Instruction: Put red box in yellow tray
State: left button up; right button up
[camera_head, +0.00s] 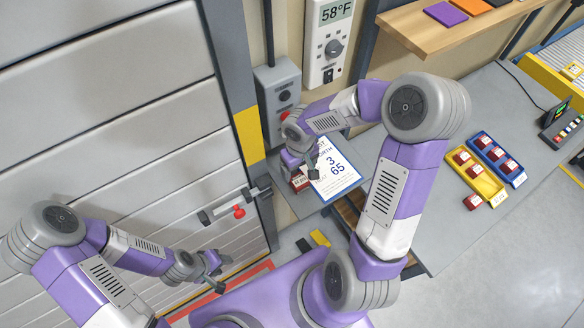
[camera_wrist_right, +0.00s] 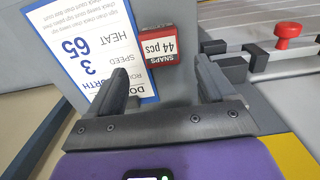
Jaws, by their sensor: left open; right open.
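A red box (camera_wrist_right: 159,47) with a white label reading "SNAPS 44 pcs" lies by a printed sheet in the right wrist view. In the head view this red box (camera_head: 298,183) is partly hidden by my right gripper (camera_head: 304,170). In the wrist view my right gripper (camera_wrist_right: 163,78) is open, its fingers to either side below the box, apart from it. The yellow tray (camera_head: 489,188) is on the grey table at the right, holding red boxes. Another red box (camera_head: 473,202) sits on the table beside it. My left gripper (camera_head: 214,268) is open and empty at lower left.
A blue tray (camera_head: 517,180) with several red boxes adjoins the yellow tray. The printed sheet (camera_head: 340,176) lies under my right arm. A door handle with a red knob (camera_head: 239,211) is at the left. A wooden shelf (camera_head: 420,30) overhangs the back.

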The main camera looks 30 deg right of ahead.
aim_at(299, 180)
jog(key=shift+s+f, duration=0.65)
jog(key=shift+f, duration=0.25)
jog(key=f, duration=0.4)
jog(key=shift+w+a+f, duration=0.1)
jog(key=shift+w+f, duration=0.2)
jog(key=shift+w, duration=0.05)
jog(key=shift+s+f, duration=0.1)
jog(key=shift+f, duration=0.15)
jog(key=shift+c, duration=0.2)
jog(key=c, duration=1.2)
